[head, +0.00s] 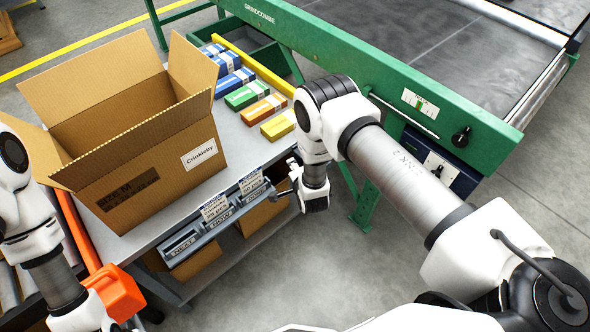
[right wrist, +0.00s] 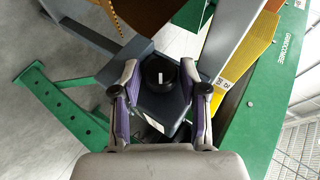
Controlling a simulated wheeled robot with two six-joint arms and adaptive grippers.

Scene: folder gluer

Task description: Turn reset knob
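A round black knob (right wrist: 160,72) with a white pointer line sits on a dark box in the right wrist view. The pointer line runs roughly up and down in that picture. My right gripper (right wrist: 166,84) is open, with one finger on each side of the knob and gaps between. I cannot tell how far the fingertips are above it. In the head view my right gripper (head: 284,188) is at the right end of the label rack, and the knob is hidden there. My left arm shows at the left edge, but its fingers are not in view.
An open carton (head: 140,150) stands on the grey table, with several coloured packs (head: 240,95) behind it. The label rack (head: 215,222) runs along the front edge. The green machine (head: 420,90) stands right, carrying another black knob (head: 461,137).

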